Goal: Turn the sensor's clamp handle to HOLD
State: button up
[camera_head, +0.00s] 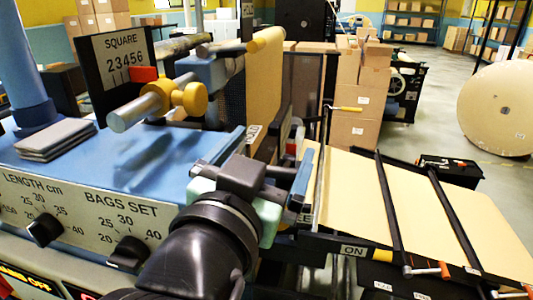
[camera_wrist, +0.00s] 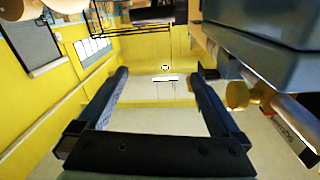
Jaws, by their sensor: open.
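A small plate (camera_head: 253,132), partly covered, seems to read HOLD, on the edge of the blue machine just beyond my gripper. A second partly covered plate (camera_head: 305,218), ending in EE, is to the right of my gripper. I cannot make out the sensor or its clamp handle; my gripper and wrist cover the area between the plates. My gripper (camera_head: 270,150) points away from the head camera, above the machine's right edge. In the wrist view, its fingers (camera_wrist: 158,75) are wide apart with nothing between them; only the far yellow wall and floor show there.
A yellow knob (camera_head: 188,97) on a steel rod stands left of my gripper, beside a SQUARE scale plate (camera_head: 122,60). Dials (camera_head: 130,252) sit on the front panel. A sloping kraft-paper table (camera_head: 345,200) with dark bars lies right. Boxes (camera_head: 352,130) stand behind.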

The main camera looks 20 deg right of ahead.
aim_at(283, 170)
notch_tip(283, 170, down, 8)
jog(key=p+x, duration=0.1)
jog(key=x, duration=0.1)
jog(key=p+x, duration=0.1)
jog(key=x, duration=0.1)
jog(key=p+x, duration=0.1)
jog(key=x, duration=0.1)
jog(key=shift+d+r, duration=0.15)
jog(key=shift+r, duration=0.2)
jog(key=shift+w+d+f+p, duration=0.1)
jog(key=shift+w+d+p, duration=0.25)
jog(key=shift+w+p, duration=0.15)
jog(key=shift+w, duration=0.1)
grip_shut()
